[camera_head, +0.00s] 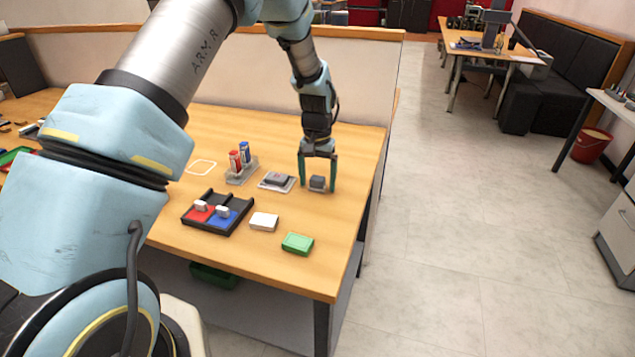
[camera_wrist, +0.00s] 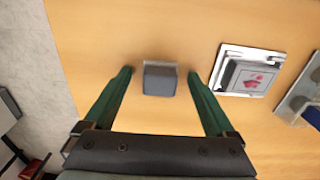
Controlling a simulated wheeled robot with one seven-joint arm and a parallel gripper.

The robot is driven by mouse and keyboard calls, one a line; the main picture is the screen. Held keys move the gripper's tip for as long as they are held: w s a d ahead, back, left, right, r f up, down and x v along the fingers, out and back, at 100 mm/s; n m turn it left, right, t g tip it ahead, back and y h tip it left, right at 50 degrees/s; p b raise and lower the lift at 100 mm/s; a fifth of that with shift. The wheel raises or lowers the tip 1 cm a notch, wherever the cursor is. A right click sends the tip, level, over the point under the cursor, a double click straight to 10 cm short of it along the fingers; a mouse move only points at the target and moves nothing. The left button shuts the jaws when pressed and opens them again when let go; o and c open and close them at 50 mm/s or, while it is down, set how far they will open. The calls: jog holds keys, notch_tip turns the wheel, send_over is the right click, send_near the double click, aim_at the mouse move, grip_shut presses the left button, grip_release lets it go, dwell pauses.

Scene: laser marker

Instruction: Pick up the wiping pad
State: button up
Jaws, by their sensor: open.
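The wiping pad appears to be the small grey block (camera_head: 317,183) on the table near its right edge. In the wrist view the grey block (camera_wrist: 160,80) sits between my two green fingers. My gripper (camera_head: 318,180) points down over it and is open, with a finger on either side and a visible gap to each in the wrist view (camera_wrist: 160,74). The block rests on the tabletop. How far the fingertips are above the table is hard to tell.
A square plate with a grey piece (camera_head: 277,181) lies close to the left of my gripper. A clear holder with red and blue bottles (camera_head: 241,176), a black tray (camera_head: 235,222), a white block (camera_head: 264,221) and a green block (camera_head: 297,243) stand nearby on the table (camera_head: 330,262).

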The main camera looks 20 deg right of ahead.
aim_at(318, 178)
jog(key=shift+c, duration=0.3)
grip_shut()
dwell(0.3)
jog(key=shift+r, duration=0.1)
notch_tip(318, 178, up, 10)
jog(key=b, duration=0.3)
jog(key=c, duration=0.6)
grip_release()
jog(key=c, duration=0.6)
jog(key=shift+s, duration=0.1)
jog(key=shift+c, duration=0.2)
